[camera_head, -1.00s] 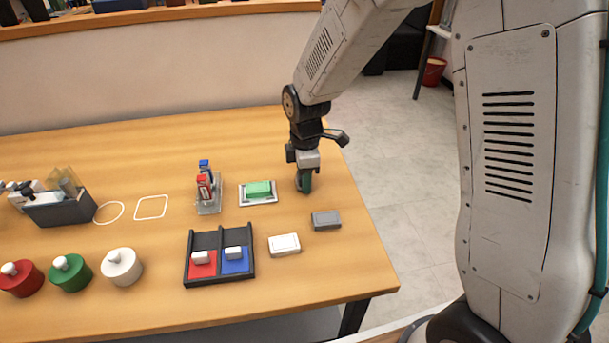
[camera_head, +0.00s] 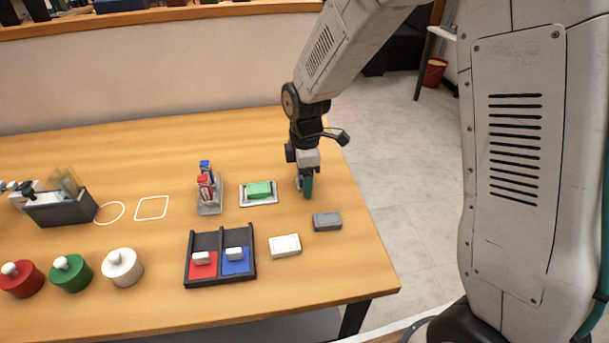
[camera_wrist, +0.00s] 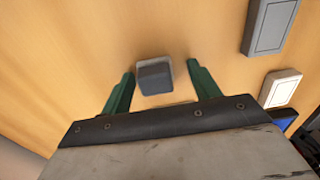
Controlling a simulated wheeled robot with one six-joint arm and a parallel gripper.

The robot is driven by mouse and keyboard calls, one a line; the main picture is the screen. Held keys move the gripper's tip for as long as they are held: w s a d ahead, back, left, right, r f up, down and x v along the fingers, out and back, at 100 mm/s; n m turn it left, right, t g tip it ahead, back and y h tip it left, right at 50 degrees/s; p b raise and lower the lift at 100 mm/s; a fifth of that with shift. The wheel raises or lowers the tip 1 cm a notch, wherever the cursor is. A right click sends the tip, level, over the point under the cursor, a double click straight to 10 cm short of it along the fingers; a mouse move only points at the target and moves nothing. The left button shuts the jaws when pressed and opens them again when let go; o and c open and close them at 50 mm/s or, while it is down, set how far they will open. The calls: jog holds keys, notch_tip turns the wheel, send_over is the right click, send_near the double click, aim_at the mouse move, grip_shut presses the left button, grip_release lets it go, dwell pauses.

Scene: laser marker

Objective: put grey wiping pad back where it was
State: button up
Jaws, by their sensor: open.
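The grey wiping pad (camera_wrist: 155,76) is a small block with a dark grey upper part and a lighter edge. In the wrist view it stands on the wooden table between my gripper's fingers. My gripper (camera_wrist: 158,88) is open, with a gap to the pad on each side. In the head view my gripper (camera_head: 306,188) points down low over the table's right part, and its green fingers hide most or all of the pad.
A flat grey box (camera_head: 327,221) and a white box (camera_head: 285,245) lie in front of my gripper. A green block on a tray (camera_head: 243,203) is to its left, beside a stand with red and blue items (camera_head: 209,208). A black divided tray (camera_head: 187,272) is front left.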

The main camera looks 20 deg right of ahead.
notch_tip(320, 180, up, 12)
jog(key=f, duration=0.1)
jog(key=s+d+r+m+t, duration=0.1)
jog(key=s+d+r+m, duration=0.35)
jog(key=s, duration=0.25)
jog(key=s+d+r+m, duration=0.3)
jog(key=s+r+m, duration=0.15)
jog(key=s, duration=0.25)
jog(key=s+d+m, duration=0.3)
jog(key=s+m, duration=0.5)
jog(key=s, duration=0.5)
jog(key=shift+s+d, duration=0.35)
jog(key=shift+s, duration=0.05)
